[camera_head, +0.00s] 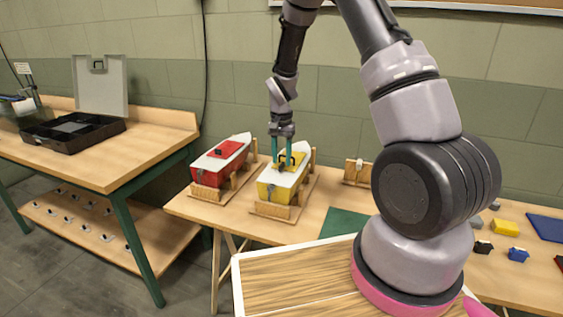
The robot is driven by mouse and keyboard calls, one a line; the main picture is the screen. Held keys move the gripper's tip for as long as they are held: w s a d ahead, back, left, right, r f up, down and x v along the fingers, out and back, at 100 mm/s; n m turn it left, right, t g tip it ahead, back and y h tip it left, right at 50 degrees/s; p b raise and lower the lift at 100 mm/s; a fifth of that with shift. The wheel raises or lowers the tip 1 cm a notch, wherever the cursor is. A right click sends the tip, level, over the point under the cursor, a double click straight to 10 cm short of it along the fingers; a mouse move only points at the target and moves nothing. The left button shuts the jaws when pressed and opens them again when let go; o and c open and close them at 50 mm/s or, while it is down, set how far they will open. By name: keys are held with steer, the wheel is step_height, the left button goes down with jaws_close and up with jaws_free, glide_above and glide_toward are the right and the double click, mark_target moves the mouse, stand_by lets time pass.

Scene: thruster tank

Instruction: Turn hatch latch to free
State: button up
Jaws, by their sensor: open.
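A yellow-and-white model boat (271,190) sits on a wooden cradle on the bench. Its yellow hatch (295,157) is on the deck. My gripper (282,164) points down over this hatch, with its teal fingers apart around a small dark part that appears to be the latch (281,168). I cannot tell whether the fingers touch it or which way the latch is turned. A red-and-white boat (209,178) with a red hatch (220,148) and a dark latch (220,153) sits on its own cradle to the left.
A left bench carries an open black case (60,145) with a raised grey lid (99,85). A green mat (343,222) lies right of the yellow boat. A small wooden stand (357,171) is behind it. Yellow (505,227) and blue (517,254) blocks lie at right.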

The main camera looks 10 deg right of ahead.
steer(key=shift+f, duration=0.85)
jaws_close()
